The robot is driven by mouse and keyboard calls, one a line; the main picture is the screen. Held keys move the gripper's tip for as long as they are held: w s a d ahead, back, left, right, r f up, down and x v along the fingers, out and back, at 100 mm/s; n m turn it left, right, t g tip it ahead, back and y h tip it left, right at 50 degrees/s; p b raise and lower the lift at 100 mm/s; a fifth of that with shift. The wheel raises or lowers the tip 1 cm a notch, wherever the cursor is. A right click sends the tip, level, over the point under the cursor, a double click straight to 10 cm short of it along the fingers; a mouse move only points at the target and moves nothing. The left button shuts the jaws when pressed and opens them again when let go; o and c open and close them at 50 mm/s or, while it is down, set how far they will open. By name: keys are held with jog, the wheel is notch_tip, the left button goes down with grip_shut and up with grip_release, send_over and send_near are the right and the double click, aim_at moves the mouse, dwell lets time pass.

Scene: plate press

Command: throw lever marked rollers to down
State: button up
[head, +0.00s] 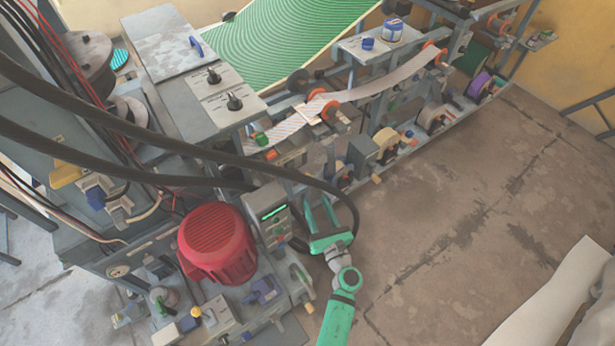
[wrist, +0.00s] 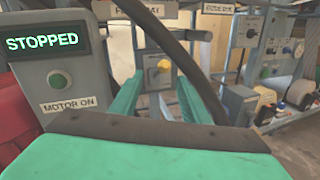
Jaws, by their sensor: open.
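My green gripper (head: 318,205) is open and empty beside the control box, with its fingers pointing toward the back of the press. In the wrist view its two fingers (wrist: 157,88) stand apart. Between and beyond them is a grey panel (wrist: 156,92) with a yellow knob (wrist: 163,66). The sign (wrist: 142,9) above it is partly hidden by a black hose and ends in "RAY". I cannot pick out a lever marked rollers. A second small sign (wrist: 218,9) further right is too small to read surely. The gripper is apart from the yellow knob.
A control box (head: 268,215) stands left of my gripper; its display (wrist: 42,43) reads STOPPED above a green MOTOR ON button (wrist: 57,80). A thick black hose (head: 352,205) arches close around the gripper. A red motor (head: 217,245) is left. The floor (head: 470,200) right is clear.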

aim_at(308, 177)
jog(key=shift+n, duration=0.7)
jog(key=x, duration=0.8)
jog(key=d+x, duration=0.1)
jog(key=x, duration=0.3)
jog(key=shift+w+f, duration=0.2)
jog(key=shift+f, duration=0.1)
jog(key=shift+c, duration=0.7)
grip_shut()
